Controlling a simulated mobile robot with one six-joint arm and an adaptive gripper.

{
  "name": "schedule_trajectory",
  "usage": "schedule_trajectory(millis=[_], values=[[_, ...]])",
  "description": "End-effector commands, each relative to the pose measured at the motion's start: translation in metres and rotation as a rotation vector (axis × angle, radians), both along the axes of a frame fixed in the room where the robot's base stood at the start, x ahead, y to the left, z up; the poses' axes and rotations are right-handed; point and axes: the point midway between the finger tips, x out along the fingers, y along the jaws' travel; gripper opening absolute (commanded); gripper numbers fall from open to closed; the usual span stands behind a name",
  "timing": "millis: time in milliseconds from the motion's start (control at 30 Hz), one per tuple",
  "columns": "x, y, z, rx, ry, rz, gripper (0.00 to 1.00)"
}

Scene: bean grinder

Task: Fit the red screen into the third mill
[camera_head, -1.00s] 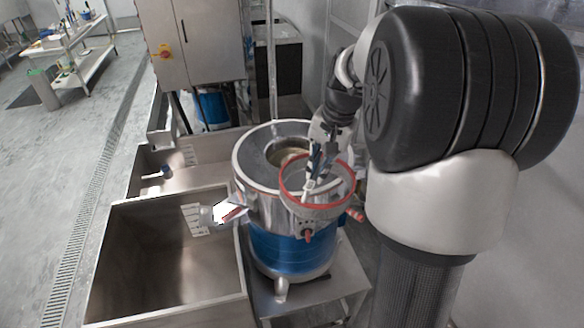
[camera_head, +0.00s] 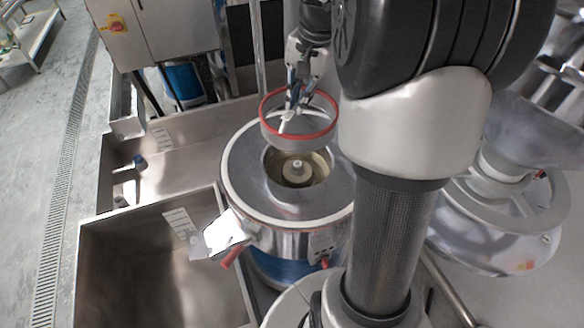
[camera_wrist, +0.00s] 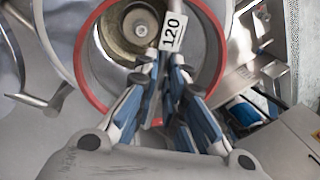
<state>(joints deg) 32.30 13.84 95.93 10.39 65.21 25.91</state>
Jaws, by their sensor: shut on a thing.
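The red screen (camera_head: 333,128) is a round ring with a red rim. My gripper (camera_head: 291,104) is shut on it and holds it above the far part of the mill (camera_head: 237,165), a steel drum with a blue band. The mill's round opening, with a hub (camera_head: 297,172) inside, shows below and in front of the ring in the head view. In the wrist view, my gripper (camera_wrist: 163,70) is at the screen's white tag (camera_wrist: 173,31), marked 120. The red rim (camera_wrist: 85,75) surrounds the hub in that view. The ring is apart from the opening.
A steel sink (camera_head: 150,270) stands to the left, with another basin (camera_head: 190,140) behind it. A white spout (camera_head: 225,232) sticks out from the mill toward the sink. A large metal wheel-like machine (camera_head: 500,230) is at the right. A grey cabinet (camera_head: 165,30) stands behind.

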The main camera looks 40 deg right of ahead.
Motion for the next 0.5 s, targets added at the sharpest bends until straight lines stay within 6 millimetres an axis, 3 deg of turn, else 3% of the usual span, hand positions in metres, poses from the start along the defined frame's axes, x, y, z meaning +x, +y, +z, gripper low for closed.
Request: schedule_trajectory(millis=[300, 500], values=[[0.0024, 0.0065, -0.0065, -0.008, 0.014, -0.272, 0.0], [0.0012, 0.008, -0.0144, -0.007, 0.021, -0.348, 0.0]])
